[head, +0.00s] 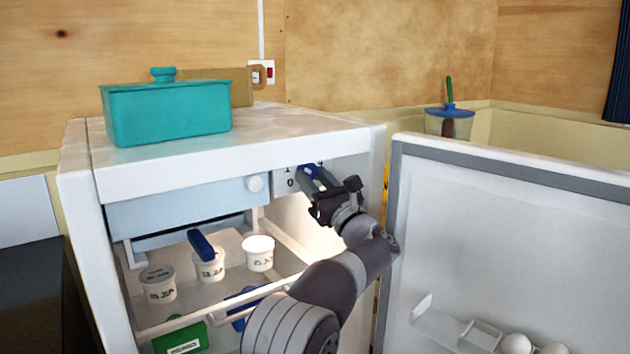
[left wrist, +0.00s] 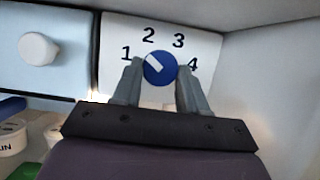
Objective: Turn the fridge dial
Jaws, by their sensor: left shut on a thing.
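The fridge dial (left wrist: 160,69) is a round blue knob with a white pointer mark, on a white panel (left wrist: 121,34) with the numbers 1 to 4 around it. The pointer is tilted up and left, between 1 and 2. My left gripper (head: 316,182) reaches into the open fridge (head: 240,149) and is shut on the dial. In the left wrist view its two fingers (left wrist: 158,85) stand on either side of the dial, left and right. In the head view the gripper hides most of the dial. My right gripper is not in view.
The fridge door (head: 510,240) stands open to the right, with eggs (head: 515,344) in its shelf. White tubs (head: 258,254) stand on the shelf below the freezer flap (head: 185,205), which has a white knob (head: 255,183). A teal pot (head: 170,112) stands on the fridge top.

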